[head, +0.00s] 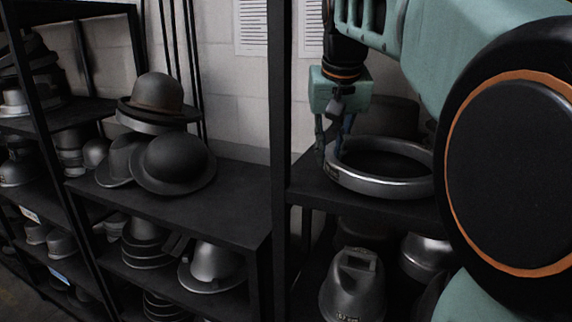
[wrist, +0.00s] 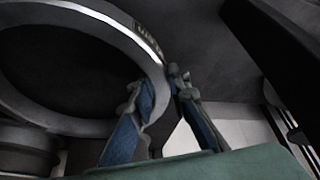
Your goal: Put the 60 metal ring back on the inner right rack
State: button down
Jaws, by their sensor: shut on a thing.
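The metal ring (head: 375,184) is a wide silver band with a dark open middle, and a small label on its outer side. It lies about level at the upper shelf (head: 308,180) of the right rack. I cannot tell whether it rests on the shelf or hangs just above it. My gripper (head: 331,160) points down and is shut on the ring's left rim. In the wrist view, the ring (wrist: 105,22) shows with its rim between the two fingers of my gripper (wrist: 165,88), near the label. My arm hides the ring's right end.
A dark rounded form (head: 395,112) stands behind the ring. A black upright post (head: 280,120) is close to the left of my gripper. Metal moulds (head: 352,288) stand below the shelf. The rack to the left holds several hat forms (head: 172,162), with bare shelf space beside them.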

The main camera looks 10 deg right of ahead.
jog(key=shift+s+f, duration=0.1)
jog(key=shift+f, duration=0.3)
jog(key=c, duration=1.8)
grip_release()
jog(key=shift+c, duration=0.2)
